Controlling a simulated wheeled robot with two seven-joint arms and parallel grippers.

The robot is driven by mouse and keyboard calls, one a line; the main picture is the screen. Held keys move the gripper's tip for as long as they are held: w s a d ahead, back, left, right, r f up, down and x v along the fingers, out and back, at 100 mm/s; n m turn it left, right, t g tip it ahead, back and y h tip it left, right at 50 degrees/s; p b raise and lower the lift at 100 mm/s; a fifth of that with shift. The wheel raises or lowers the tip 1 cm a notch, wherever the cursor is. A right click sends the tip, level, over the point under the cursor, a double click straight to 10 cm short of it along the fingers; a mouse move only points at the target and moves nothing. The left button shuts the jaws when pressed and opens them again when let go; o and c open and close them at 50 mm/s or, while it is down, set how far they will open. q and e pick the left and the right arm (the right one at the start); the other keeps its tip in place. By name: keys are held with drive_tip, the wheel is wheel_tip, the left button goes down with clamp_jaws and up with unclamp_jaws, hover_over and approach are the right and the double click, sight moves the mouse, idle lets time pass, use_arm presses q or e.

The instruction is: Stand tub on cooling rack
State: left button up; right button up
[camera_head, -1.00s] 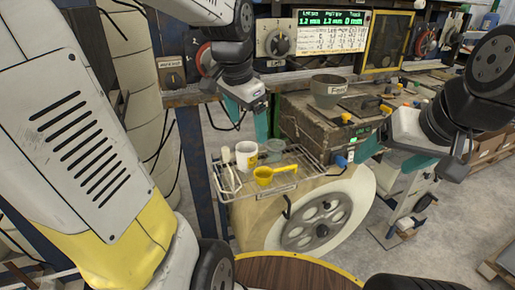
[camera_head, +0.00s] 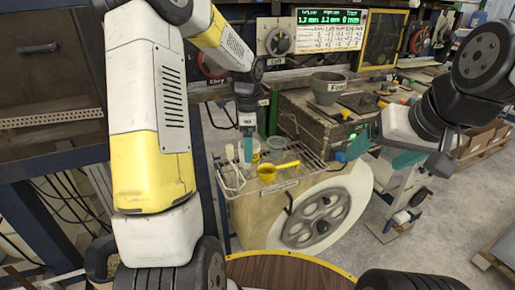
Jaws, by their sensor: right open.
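The cooling rack (camera_head: 313,163) is a wire tray at the front of the machine. A pale, whitish tub (camera_head: 256,147) stands on its left part, partly hidden by my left gripper (camera_head: 248,158). The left gripper points down, with a teal finger in front of or at the tub; whether it touches it, or how wide the jaws are, I cannot tell. My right gripper (camera_head: 382,151) is open and empty, to the right of the rack, its teal fingers apart.
A yellow scoop (camera_head: 275,171) lies at the rack's front, with a grey-green cup (camera_head: 277,145) behind it and pale utensils (camera_head: 231,176) at the left. A grey pot (camera_head: 328,86) stands on the machine top. A large handwheel (camera_head: 314,218) is below the rack.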

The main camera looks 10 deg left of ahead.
use_arm(q)
wheel_tip(320, 180, down, 3)
drive_tip(key=shift+f, duration=0.2)
drive_tip(key=shift+c, duration=0.3)
drive_tip(key=c, duration=1.4)
drive_tip(key=shift+r, duration=0.1)
